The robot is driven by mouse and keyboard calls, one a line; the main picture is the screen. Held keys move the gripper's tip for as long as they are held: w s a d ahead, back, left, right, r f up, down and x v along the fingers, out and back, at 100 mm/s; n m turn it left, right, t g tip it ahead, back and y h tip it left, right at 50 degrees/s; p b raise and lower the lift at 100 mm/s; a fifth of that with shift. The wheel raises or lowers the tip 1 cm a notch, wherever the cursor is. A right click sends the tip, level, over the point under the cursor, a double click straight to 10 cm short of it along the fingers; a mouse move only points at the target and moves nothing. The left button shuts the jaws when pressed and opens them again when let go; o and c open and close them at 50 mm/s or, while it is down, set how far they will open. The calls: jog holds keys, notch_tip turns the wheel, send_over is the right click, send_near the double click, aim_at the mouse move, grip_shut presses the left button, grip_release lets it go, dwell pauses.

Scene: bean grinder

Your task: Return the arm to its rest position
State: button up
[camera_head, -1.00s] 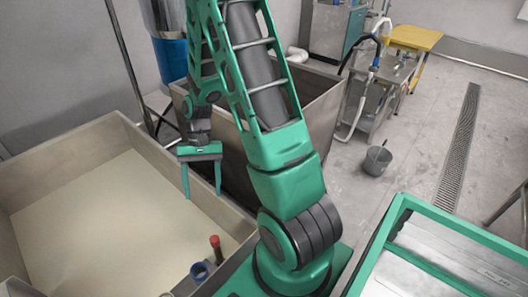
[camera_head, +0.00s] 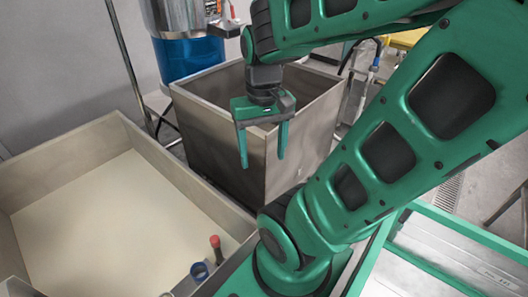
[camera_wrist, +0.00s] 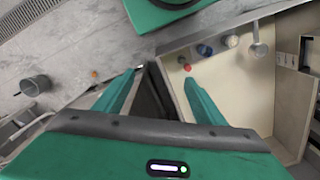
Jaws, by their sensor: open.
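My gripper (camera_head: 263,150) is open and empty, its two green fingers pointing down and set apart. In the head view it hangs in front of the near side of a tall metal bin, to the right of a shallow beige tray. In the wrist view the open fingers (camera_wrist: 160,92) show with nothing between them. My green arm fills the right half of the head view, bent up and over from its base at the bottom middle.
The metal bin (camera_head: 215,140) stands behind my gripper, with a blue container (camera_head: 188,58) beyond. The shallow tray (camera_head: 40,182) holds a red-capped bottle (camera_head: 216,248) and a blue ring-shaped item (camera_head: 199,271) at its near corner. A grey bucket (camera_wrist: 36,85) stands on the floor.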

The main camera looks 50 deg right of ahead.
jog(key=shift+s+r, duration=0.2)
jog(key=shift+s, duration=0.55)
